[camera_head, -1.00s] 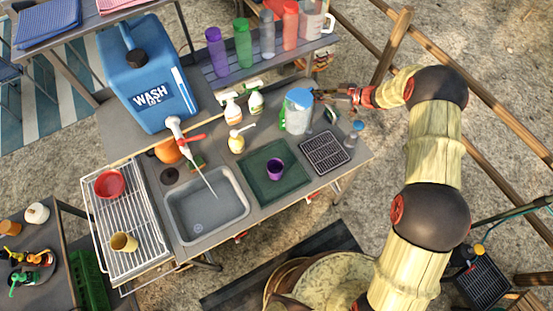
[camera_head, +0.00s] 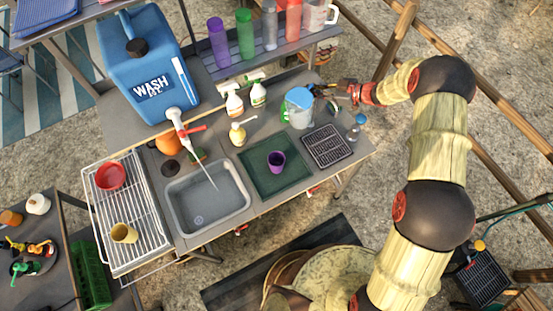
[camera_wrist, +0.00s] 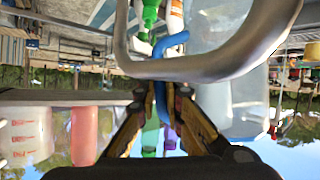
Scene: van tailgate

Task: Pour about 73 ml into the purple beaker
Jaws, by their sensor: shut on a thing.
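A clear pitcher (camera_head: 298,113) with a blue lid stands at the back of the counter, right of the soap bottles. My gripper (camera_head: 318,90) is at its right side. In the wrist view, my gripper's fingers (camera_wrist: 164,100) are shut on the pitcher's blue handle (camera_wrist: 168,44). The pitcher looks upright; its liquid level is not clear to me. The small purple beaker (camera_head: 276,161) stands upright on the green mat (camera_head: 255,176), in front of and left of the pitcher.
A sink (camera_head: 207,198) lies left of the mat, with the wash jug's (camera_head: 150,70) spout above it. A dark drain grate (camera_head: 327,146) is right of the mat, beside small bottles (camera_head: 355,130). Spray bottles (camera_head: 233,99) stand left of the pitcher.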

